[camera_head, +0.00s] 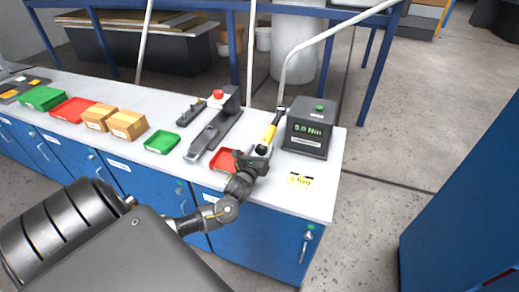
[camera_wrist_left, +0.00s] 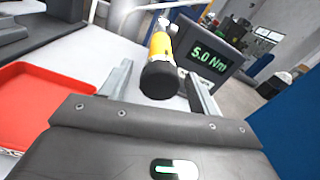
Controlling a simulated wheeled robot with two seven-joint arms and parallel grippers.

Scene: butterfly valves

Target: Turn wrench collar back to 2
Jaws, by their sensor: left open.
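The wrench (camera_head: 271,132) has a yellow grip with a black end and stands near the right end of the white bench. In the left wrist view the wrench (camera_wrist_left: 160,48) points its black end at my camera, between my fingers. My left gripper (camera_head: 262,153) is open, with its two fingers (camera_wrist_left: 160,82) on either side of the black end and gaps showing. I cannot read any marks on the collar. A dark display box (camera_head: 306,128) beside the wrench reads 5.0 Nm in green; it also shows in the left wrist view (camera_wrist_left: 210,60). My right gripper is not in view.
A red tray (camera_head: 224,160) lies left of my left gripper. A yellow label card (camera_head: 300,180) lies on the bench front right. A green tray (camera_head: 162,142), cardboard boxes (camera_head: 127,124) and a grey device with a red button (camera_head: 218,97) stand further left.

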